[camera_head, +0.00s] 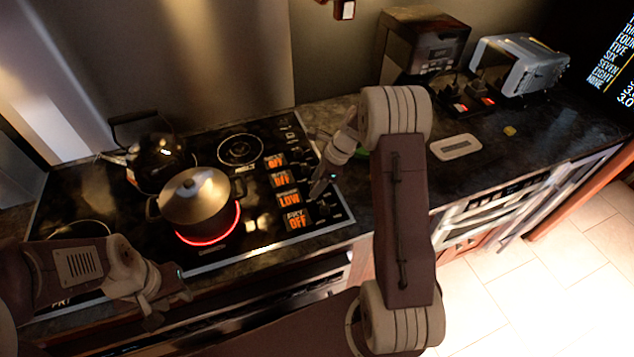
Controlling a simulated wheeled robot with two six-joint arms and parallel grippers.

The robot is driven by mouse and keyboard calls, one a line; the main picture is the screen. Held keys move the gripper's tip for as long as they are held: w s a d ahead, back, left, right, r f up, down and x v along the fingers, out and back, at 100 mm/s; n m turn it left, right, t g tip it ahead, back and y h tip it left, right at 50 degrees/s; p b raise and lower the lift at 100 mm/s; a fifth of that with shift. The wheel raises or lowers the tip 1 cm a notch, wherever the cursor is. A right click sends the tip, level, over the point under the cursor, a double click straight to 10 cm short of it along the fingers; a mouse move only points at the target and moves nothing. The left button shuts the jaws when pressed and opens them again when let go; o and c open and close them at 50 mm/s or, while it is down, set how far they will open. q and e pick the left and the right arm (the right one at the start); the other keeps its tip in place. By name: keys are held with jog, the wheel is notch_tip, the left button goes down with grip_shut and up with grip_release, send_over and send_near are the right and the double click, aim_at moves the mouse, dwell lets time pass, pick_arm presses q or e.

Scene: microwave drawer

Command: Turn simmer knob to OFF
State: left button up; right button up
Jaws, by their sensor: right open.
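The black cooktop (262,225) has a column of orange-lit labels near its right edge. The third label from the back reads LOW (289,199); the other labels read OFF, and the front one (297,219) reads FRY OFF. The small upper words are too blurred to tell which one is simmer. Dark knobs stand right of the labels, partly hidden by my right gripper (320,189). That gripper is open, pointing down by the LOW label; I cannot tell whether it touches a knob. My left gripper (168,302) is over the counter's front edge at lower left, its opening unclear.
A lidded pot (196,198) stands on a red-glowing burner, with a dark kettle (160,160) behind it. A white dish (456,147), a coffee machine (424,45) and a toaster (520,64) are on the right counter. My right arm covers the counter beside the cooktop.

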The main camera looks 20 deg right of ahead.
grip_shut()
jog(key=shift+r, duration=0.1)
jog(key=shift+w+r+n+g+y+p, duration=0.15)
jog(key=shift+n+g+y+p, duration=0.2)
jog(key=shift+n+p, duration=0.85)
jog(key=n+g+p, duration=0.1)
jog(key=n, duration=0.1)
jog(key=shift+w+n, duration=0.1)
jog(key=shift+n, duration=0.3)
jog(key=n, duration=0.1)
jog(key=n+g+p, duration=0.1)
jog(key=n, duration=0.1)
jog(key=shift+w+n+g+p, duration=0.15)
jog(key=shift+n+g+p, duration=0.1)
jog(key=shift+n+p, duration=0.05)
jog(key=shift+w+n+g+h, duration=0.1)
jog(key=shift+n+g+h, duration=0.25)
jog(key=shift+n, duration=0.9)
jog(key=shift+n+g+h, duration=0.2)
jog(key=shift+n+g, duration=0.25)
jog(key=shift+n, duration=0.8)
